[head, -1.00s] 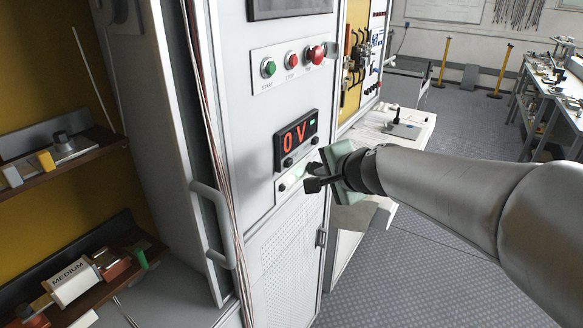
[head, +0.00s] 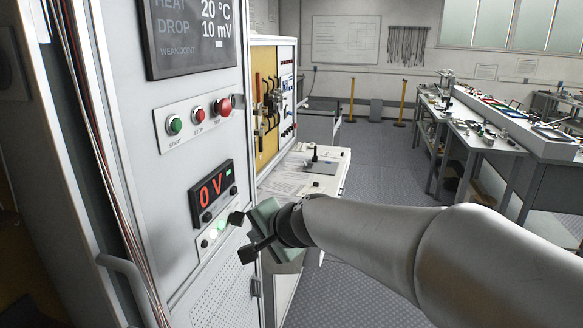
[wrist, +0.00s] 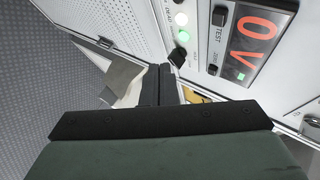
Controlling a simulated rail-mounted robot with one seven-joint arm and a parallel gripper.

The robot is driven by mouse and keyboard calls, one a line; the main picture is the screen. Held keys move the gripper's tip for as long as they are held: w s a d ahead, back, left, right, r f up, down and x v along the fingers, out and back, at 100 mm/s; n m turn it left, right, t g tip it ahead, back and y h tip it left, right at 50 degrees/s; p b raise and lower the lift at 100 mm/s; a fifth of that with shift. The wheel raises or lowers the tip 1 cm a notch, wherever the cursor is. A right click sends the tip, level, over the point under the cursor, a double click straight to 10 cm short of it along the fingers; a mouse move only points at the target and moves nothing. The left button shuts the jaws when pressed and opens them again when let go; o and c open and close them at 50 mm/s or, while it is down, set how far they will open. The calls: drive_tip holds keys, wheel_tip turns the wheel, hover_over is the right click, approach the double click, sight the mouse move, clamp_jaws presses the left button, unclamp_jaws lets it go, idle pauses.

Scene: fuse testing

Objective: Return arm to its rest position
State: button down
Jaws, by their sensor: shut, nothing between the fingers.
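My gripper (head: 242,234) is in front of the grey test cabinet (head: 165,75), just right of the lower panel lights in the head view. In the wrist view its dark fingers (wrist: 158,84) are together with nothing between them. The voltage display (head: 211,193) reads 0 V in red; it also fills the upper right of the wrist view (wrist: 255,38). A lit green-white lamp (head: 221,225) sits below the display. Whether the fingertips touch the panel is not clear.
Start, stop and red buttons (head: 199,114) sit above the display. A cabinet handle (head: 122,268) is at lower left. A yellow-backed panel (head: 266,62) and small white table (head: 330,158) stand behind. Workbenches (head: 490,150) stand at right. Open floor lies between.

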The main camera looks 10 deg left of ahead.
drive_tip(key=s+d+f+n+g+h, duration=0.3)
drive_tip(key=s+d+f, duration=0.4)
drive_tip(key=s+d, duration=0.4)
drive_tip(key=s+d+f+n+g+h, duration=0.3)
drive_tip(key=s+d+f, duration=0.5)
drive_tip(key=s+d, duration=0.4)
drive_tip(key=d+g+h, duration=0.1)
drive_tip(key=d, duration=0.3)
drive_tip(key=shift+s+f+n+h, duration=0.15)
drive_tip(key=shift+s+n+h, duration=0.1)
drive_tip(key=shift+n+h, duration=0.15)
